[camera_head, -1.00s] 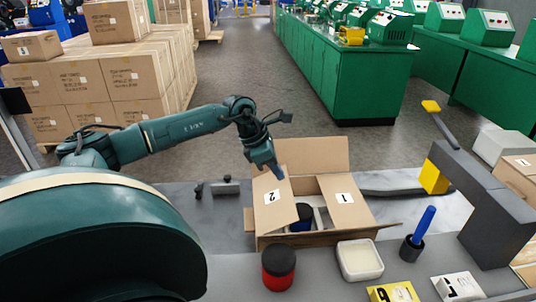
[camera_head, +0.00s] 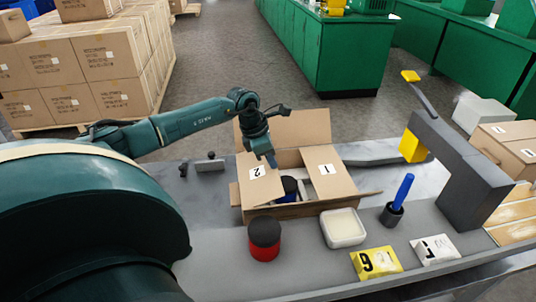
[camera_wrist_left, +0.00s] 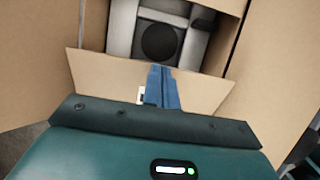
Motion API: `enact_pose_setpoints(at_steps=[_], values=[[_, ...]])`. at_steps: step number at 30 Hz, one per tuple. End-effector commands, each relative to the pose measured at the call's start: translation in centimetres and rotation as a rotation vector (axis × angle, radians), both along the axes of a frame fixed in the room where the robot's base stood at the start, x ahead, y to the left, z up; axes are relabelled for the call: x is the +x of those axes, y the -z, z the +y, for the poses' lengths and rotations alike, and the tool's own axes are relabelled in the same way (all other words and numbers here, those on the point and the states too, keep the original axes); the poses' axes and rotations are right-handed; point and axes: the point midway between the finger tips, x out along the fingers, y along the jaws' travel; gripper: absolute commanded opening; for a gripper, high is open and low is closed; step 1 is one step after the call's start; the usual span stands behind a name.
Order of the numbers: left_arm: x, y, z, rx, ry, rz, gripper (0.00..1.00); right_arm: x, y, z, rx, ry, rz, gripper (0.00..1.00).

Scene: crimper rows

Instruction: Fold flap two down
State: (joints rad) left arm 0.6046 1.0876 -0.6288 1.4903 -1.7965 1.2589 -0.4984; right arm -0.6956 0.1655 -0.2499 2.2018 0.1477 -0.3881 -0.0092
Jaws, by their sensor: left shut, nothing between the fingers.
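The open cardboard box (camera_head: 290,210) stands on the grey table. Flap two (camera_head: 262,190), labelled 2, slants at its left side and partly covers the opening. My left gripper (camera_head: 272,164) is shut and empty, pointing down at the inner edge of flap two. In the left wrist view its blue fingers (camera_wrist_left: 162,88) overlap flap two (camera_wrist_left: 100,76) and partly hide its label; I cannot tell whether they touch it. Flap one (camera_head: 328,180), labelled 1, leans over the right side. A dark round-topped item (camera_wrist_left: 160,42) sits inside. My right gripper is not in view.
A red jar with a black lid (camera_head: 264,238), a white tub (camera_head: 342,228) and a blue-handled tool in a cup (camera_head: 402,192) stand in front and right. A grey arched fixture (camera_head: 460,170) stands at the right. The box's back flap (camera_head: 290,126) stands up.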

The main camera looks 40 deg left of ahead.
Motion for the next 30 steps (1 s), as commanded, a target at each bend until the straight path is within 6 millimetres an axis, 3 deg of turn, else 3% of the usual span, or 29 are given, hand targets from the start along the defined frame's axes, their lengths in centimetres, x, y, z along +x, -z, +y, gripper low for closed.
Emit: enact_pose_setpoints(at_steps=[5,11,30], values=[[1.2,1.5,-0.9,0.106,0.001,0.132,0.00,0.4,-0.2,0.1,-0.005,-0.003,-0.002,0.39],[1.6,3.8,-1.2,0.168,-0.001,0.204,0.00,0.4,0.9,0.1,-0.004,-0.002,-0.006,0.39],[1.6,3.1,-1.3,0.163,0.000,0.202,0.00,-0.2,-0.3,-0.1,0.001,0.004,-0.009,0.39]])
